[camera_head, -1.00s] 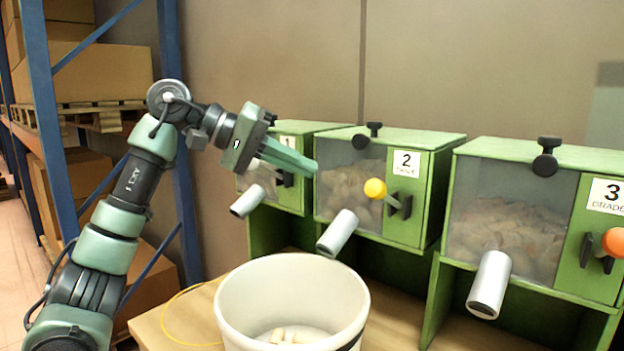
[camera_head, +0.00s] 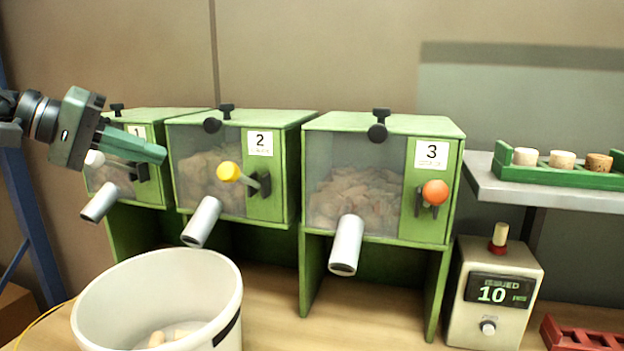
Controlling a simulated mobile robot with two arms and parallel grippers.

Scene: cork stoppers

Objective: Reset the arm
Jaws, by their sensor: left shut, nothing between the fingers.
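My left gripper (camera_head: 140,147) comes in from the left edge, its green fingers shut and empty. It hangs in front of the upper part of green dispenser 1 (camera_head: 170,117) and partly hides it, apart from the white bucket below. My right gripper is not in view.
Dispenser 2 (camera_head: 290,118) with a yellow knob (camera_head: 229,172) and dispenser 3 (camera_head: 385,123) with an orange knob (camera_head: 435,192) stand to the right. A white bucket (camera_head: 100,300) holds some corks. A counter box (camera_head: 493,320) reads 10. A green rack (camera_head: 510,174) of corks sits on a shelf.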

